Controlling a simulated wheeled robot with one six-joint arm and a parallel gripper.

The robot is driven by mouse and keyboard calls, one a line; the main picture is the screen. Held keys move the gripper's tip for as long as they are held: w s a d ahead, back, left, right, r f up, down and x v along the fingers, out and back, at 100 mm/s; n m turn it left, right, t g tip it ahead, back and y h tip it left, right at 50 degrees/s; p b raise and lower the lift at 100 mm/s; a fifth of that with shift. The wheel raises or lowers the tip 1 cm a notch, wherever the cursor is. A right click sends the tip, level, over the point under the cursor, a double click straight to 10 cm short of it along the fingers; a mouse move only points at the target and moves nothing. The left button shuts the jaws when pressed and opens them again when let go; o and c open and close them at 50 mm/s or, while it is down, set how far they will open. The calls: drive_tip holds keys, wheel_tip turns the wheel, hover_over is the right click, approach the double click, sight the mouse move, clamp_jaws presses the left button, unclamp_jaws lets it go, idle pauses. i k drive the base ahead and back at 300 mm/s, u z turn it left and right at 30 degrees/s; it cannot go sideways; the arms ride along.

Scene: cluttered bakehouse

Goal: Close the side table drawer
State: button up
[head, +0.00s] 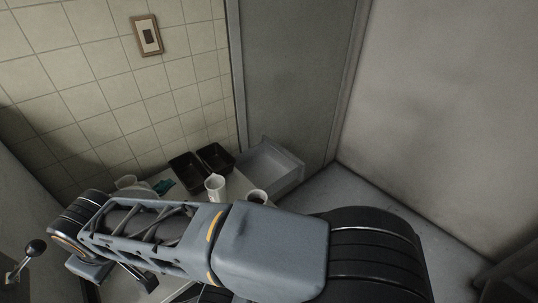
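The side table (235,186) stands against the tiled wall, mostly hidden behind my arm. A pale grey, box-like open drawer (283,163) shows at its far right side, beside the grey door panel. It looks empty. Its near part and where it joins the table are hidden by my arm and the things on the table. My arm crosses the lower middle of the head view in front of the table. I cannot make out my gripper's fingers in this view.
A lever with a black knob (36,247) is at the left. Bare floor (360,200) lies right of the drawer.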

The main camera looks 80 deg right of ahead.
sight(268, 166)
drive_tip(key=u, duration=1.8)
drive_tip(key=k, duration=3)
drive_tip(key=z, duration=1.95)
